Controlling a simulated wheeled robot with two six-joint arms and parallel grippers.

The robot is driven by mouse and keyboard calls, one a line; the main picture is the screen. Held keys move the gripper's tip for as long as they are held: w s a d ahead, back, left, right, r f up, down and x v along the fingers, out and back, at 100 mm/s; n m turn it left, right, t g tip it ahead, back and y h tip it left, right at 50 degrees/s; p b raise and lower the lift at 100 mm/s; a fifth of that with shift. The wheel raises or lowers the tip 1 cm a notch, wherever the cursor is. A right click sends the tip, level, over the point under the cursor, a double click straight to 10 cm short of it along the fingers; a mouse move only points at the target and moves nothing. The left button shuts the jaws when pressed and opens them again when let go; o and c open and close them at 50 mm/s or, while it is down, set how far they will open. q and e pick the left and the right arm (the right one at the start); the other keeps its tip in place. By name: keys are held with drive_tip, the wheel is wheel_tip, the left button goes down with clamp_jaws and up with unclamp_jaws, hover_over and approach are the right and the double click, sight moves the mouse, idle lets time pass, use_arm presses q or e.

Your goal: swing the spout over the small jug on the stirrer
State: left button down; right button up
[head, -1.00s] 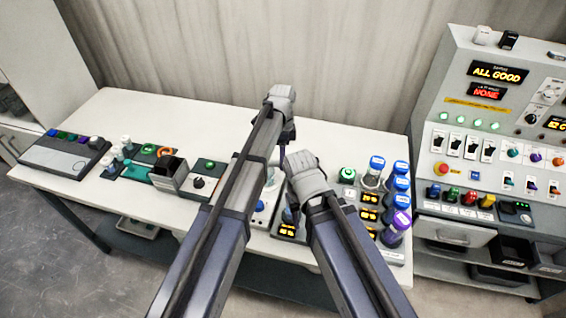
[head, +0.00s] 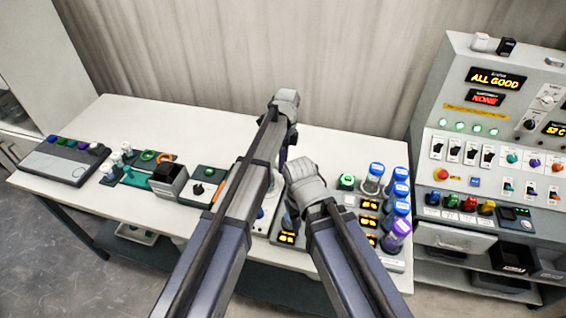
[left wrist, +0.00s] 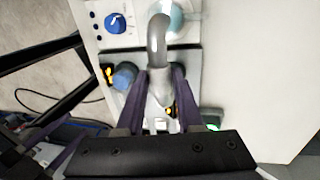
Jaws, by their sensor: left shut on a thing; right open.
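The spout (left wrist: 157,50) is a grey curved tube in the left wrist view, bending over at its far end. My left gripper (left wrist: 163,76) is shut on it, one purple finger on each side. A pale teal round vessel (left wrist: 177,18), which looks like the small jug, lies by the spout's bent end; I cannot tell whether the tip is over it. The stirrer (left wrist: 96,10), white with a blue dial, is beside it. In the head view my left gripper (head: 284,150) and arm hide most of this. My right gripper (head: 290,216) is open, low over the bench, largely hidden by its wrist.
Several blue-capped bottles (head: 397,194) and one purple-capped bottle (head: 397,236) stand right of my right gripper. Dark amber displays (head: 369,206) sit beside them. A control cabinet (head: 455,90) stands at the right. The back of the white table (head: 195,115) is clear.

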use_arm(q)
drive_tip(key=c, duration=0.5)
unclamp_jaws()
drive_tip(key=shift+c, duration=0.2)
wheel_tip(320, 180, up, 8)
drive_tip(key=w+p, duration=0.1)
drive_tip(key=p, duration=0.6)
drive_tip(key=shift+w+d+f+p, duration=0.15)
drive_tip(key=shift+w+d+p, duration=0.15)
drive_tip(key=shift+p, duration=0.1)
